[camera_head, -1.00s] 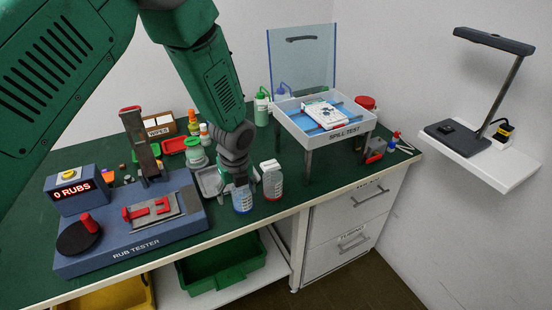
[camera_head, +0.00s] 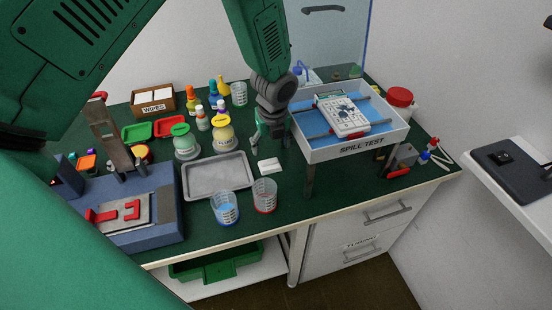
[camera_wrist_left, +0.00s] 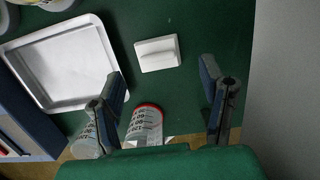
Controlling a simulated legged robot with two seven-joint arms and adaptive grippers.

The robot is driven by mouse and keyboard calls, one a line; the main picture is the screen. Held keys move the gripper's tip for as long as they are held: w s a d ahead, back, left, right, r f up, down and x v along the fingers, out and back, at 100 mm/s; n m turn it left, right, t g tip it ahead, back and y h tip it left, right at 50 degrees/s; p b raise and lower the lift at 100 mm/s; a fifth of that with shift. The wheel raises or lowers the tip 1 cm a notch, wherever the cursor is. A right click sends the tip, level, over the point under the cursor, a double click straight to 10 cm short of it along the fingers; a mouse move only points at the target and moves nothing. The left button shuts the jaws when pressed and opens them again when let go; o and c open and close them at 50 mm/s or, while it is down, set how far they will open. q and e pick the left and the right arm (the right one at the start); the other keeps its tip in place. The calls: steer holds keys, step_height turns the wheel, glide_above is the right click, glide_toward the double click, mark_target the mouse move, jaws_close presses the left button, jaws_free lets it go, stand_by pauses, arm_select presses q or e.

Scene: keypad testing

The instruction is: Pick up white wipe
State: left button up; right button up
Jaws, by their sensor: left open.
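A small white wipe (camera_head: 269,165) lies flat on the dark green bench top, just right of the grey metal tray (camera_head: 218,196). It also shows in the left wrist view (camera_wrist_left: 158,53), uncovered. My left gripper (camera_head: 276,136) points down above the bench, behind the wipe in the head view and apart from it. In the left wrist view its two fingers (camera_wrist_left: 165,97) are spread with nothing between them that they touch. My right gripper is in neither view.
Two beakers, one blue-marked (camera_head: 225,210) and one red-marked (camera_head: 264,196), stand in front of the wipe. The spill test stand (camera_head: 345,150) is close on the right. Bottles, including a yellow-labelled one (camera_head: 222,138), stand on the left. A wipes box (camera_head: 153,106) is at the back.

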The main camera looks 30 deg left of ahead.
mark_target(270, 162)
arm_select(q)
steer(key=f, duration=0.7)
steer(key=shift+s+a+f, duration=0.1)
steer(key=shift+a, duration=0.2)
steer(key=c, duration=0.6)
